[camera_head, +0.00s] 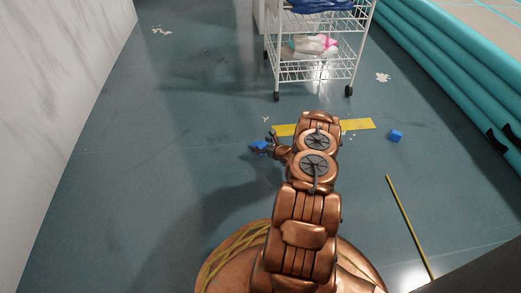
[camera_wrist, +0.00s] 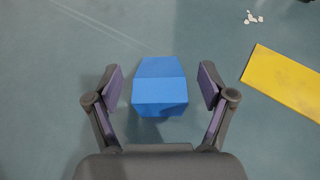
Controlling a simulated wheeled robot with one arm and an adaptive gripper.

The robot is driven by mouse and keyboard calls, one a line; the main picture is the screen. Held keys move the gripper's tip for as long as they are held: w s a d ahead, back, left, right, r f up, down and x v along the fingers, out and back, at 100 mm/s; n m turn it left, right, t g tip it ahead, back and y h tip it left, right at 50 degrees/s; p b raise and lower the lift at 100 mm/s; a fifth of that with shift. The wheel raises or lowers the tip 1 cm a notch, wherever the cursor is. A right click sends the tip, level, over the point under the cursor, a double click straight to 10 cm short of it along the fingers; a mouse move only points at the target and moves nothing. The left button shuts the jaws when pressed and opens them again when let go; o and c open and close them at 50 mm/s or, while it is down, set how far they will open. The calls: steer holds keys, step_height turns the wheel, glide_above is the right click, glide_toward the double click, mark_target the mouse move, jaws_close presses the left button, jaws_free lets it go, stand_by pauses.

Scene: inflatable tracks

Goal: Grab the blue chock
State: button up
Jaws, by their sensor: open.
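A blue chock (camera_wrist: 159,86) lies on the floor in the wrist view, between the two fingers of my gripper (camera_wrist: 160,86). The fingers are open, with a gap on each side of the chock, and do not touch it. In the head view this blue chock (camera_head: 259,146) shows just left of my gripper (camera_head: 272,145), partly hidden by it. A second blue block (camera_head: 396,135) lies on the floor further right, apart from my arm.
A yellow strip (camera_head: 357,125) lies on the floor behind my arm and also shows in the wrist view (camera_wrist: 285,82). A white wire cart (camera_head: 318,71) stands at the back. Teal inflatable tubes (camera_head: 445,70) line the right. A thin yellow pole (camera_head: 408,225) lies right.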

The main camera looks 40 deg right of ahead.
steer(key=shift+w+f, duration=0.2)
steer(key=shift+w, duration=0.3)
steer(key=c, duration=1.3)
